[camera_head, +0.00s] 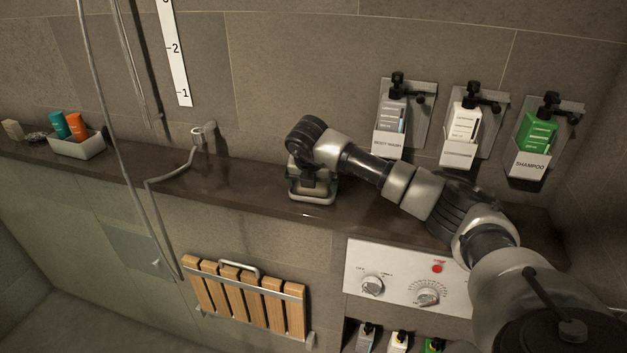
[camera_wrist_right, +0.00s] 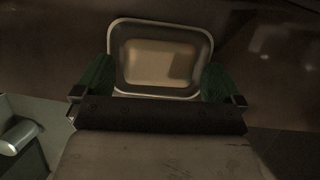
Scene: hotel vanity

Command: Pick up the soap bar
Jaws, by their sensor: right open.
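The soap bar (camera_wrist_right: 160,63) is a pale beige block lying in a metal-rimmed soap dish (camera_wrist_right: 160,22). In the head view the dish (camera_head: 314,198) stands on the dark ledge, and my gripper hides the bar there. My right gripper (camera_head: 312,183) points down right over the dish. In the right wrist view the right gripper (camera_wrist_right: 157,82) is open, with one green-lit finger at each side of the dish and the bar between them. Whether the fingers touch the dish I cannot tell. My left gripper is not in view.
Three wall dispensers (camera_head: 465,125) hang above the ledge at the right. A hose (camera_head: 165,175) hangs left of the gripper. A tray (camera_head: 80,146) with two bottles and a beige block (camera_head: 12,130) stand far left. A control panel (camera_head: 405,275) is below.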

